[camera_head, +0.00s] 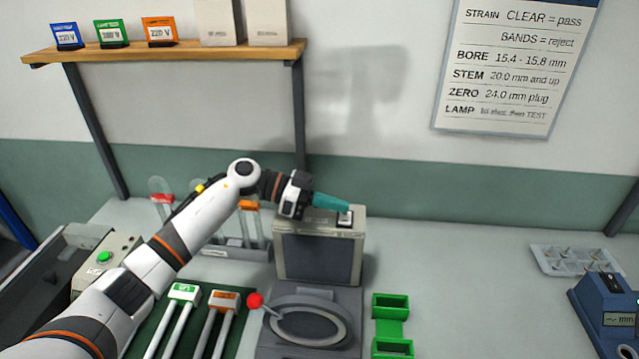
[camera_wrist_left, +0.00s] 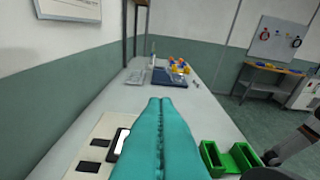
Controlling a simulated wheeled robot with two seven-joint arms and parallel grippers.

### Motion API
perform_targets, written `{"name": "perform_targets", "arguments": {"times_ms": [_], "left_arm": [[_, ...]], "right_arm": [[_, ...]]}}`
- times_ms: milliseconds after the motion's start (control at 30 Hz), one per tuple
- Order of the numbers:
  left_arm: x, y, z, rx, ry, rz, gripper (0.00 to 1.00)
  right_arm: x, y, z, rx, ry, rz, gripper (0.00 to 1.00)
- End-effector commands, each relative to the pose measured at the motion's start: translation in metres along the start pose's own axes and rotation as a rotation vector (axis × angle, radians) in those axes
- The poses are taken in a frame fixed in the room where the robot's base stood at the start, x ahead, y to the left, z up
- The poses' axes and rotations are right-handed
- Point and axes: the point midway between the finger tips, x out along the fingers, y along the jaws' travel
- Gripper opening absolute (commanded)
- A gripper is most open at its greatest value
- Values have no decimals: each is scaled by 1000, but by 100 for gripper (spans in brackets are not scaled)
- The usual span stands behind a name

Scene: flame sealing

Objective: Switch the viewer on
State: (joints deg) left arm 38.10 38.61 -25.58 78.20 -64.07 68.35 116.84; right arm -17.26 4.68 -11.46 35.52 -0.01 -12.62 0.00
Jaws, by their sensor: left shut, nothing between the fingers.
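The viewer (camera_head: 318,258) is a beige box with a dark screen, standing at the back of the bench behind a dark round stage. A small white rocker switch (camera_head: 345,218) in a dark frame sits on its top at the right. My left gripper (camera_head: 347,207) has teal fingers, shut and empty, with the tips just over the switch. I cannot tell if they touch it. In the left wrist view the shut fingers (camera_wrist_left: 160,103) reach past the white switch (camera_wrist_left: 121,142) on the beige top panel, partly covering that area. The screen looks dark. My right gripper is not in view.
A red-knobbed lever (camera_head: 255,300) stands beside the round stage (camera_head: 308,318). A green holder (camera_head: 391,320) is to its right.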

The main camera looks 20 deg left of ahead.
Motion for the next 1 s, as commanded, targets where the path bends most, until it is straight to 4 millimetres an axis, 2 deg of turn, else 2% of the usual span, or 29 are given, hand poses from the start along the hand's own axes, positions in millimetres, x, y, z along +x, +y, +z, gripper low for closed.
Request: {"name": "perform_targets", "arguments": {"times_ms": [267, 567, 733, 1000], "left_arm": [[4, 0, -19, 1, -1, -1, 0], [4, 0, -19, 4, -1, 0, 0], [5, -2, -27, 83, 2, 21, 0], [5, -1, -24, 77, -1, 19, 0]], "right_arm": [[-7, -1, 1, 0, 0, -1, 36], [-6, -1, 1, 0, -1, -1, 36], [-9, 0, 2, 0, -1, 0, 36], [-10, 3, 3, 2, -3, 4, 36]]}}
